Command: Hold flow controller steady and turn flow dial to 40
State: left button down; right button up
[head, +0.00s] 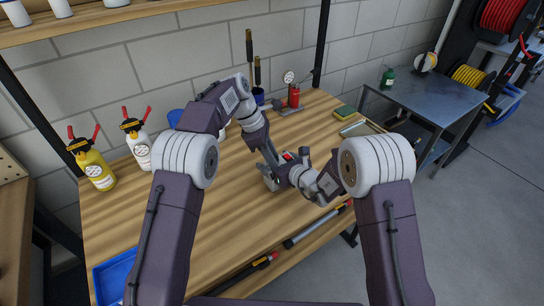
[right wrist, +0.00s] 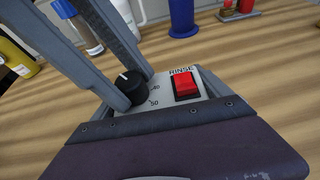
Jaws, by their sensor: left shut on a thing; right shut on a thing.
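The flow controller (head: 288,157) is over the middle of the workbench, mostly hidden by my grippers. The right wrist view shows its pale top plate (right wrist: 214,88) with a red RINSE button (right wrist: 187,87) and a black flow dial (right wrist: 125,92). The dial's white line points up and slightly left in that view; the printed 40 and 50 lie to its right. My left gripper (head: 271,160) reaches down with its two grey fingers on either side of the dial, shut on it. My right gripper (head: 286,176) is shut on the controller; its fingertips are hard to make out.
A yellow bottle (head: 96,174) and a white bottle (head: 138,150) stand at the bench's left. A stand with a gauge and red part (head: 293,98) is at the back. A blue tray (head: 112,276) lies front left; tubes (head: 318,224) lie along the front edge.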

pick_arm(q)
jog(key=shift+m+g, duration=0.5)
jog(key=shift+m, duration=0.6)
jog(key=c, duration=1.5)
grip_release()
jog(key=shift+o, duration=0.2)
